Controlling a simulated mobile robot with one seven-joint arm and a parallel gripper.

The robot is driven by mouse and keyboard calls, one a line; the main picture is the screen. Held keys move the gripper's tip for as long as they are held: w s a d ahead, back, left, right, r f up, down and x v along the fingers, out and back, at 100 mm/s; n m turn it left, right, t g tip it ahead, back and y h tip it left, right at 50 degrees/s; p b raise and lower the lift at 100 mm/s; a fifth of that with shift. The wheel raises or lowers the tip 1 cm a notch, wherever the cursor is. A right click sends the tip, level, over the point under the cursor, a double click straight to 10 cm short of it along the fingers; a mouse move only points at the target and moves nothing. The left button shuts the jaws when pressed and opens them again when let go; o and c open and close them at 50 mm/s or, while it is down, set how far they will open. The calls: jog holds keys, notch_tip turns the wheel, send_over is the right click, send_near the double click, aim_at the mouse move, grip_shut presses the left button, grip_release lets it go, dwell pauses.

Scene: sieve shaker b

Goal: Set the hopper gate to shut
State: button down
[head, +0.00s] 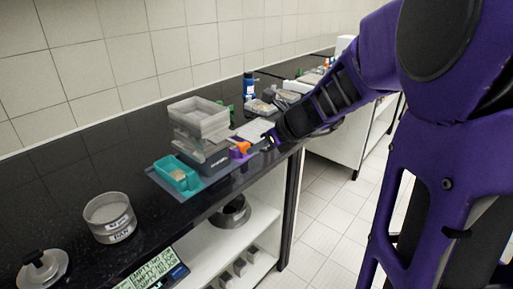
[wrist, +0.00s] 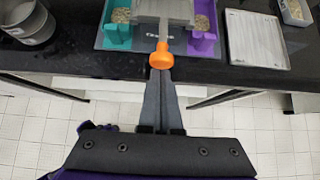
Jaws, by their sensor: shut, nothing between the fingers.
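The sieve shaker is a grey machine with a pale hopper (head: 198,118) on top, standing on the black counter in the head view. An orange knob (wrist: 161,57) sticks out at the front middle of the machine in the wrist view; it also shows in the head view (head: 241,148). I take it for the gate handle; whether the gate is open or shut cannot be told. My gripper (wrist: 161,75) is shut and empty, its fingertips at or just in front of the knob; contact cannot be told. In the head view my gripper (head: 270,138) is right of the knob.
A teal bin (wrist: 118,33) and a purple bin (wrist: 203,38) flank the machine. A flat grey plate (wrist: 256,40) lies to the right. A labelled round sieve (head: 110,218) stands nearer on the black counter (head: 75,190). The counter's front edge runs below my gripper.

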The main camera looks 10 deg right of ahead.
aim_at(236, 142)
jog(key=shift+w+a+p, duration=0.75)
jog(key=shift+w+a, duration=0.1)
jog(key=shift+w, duration=0.3)
jog(key=shift+w+a+p, duration=0.7)
jog(key=shift+w+a, duration=0.1)
jog(key=shift+w, duration=0.35)
jog(key=shift+r, duration=0.1)
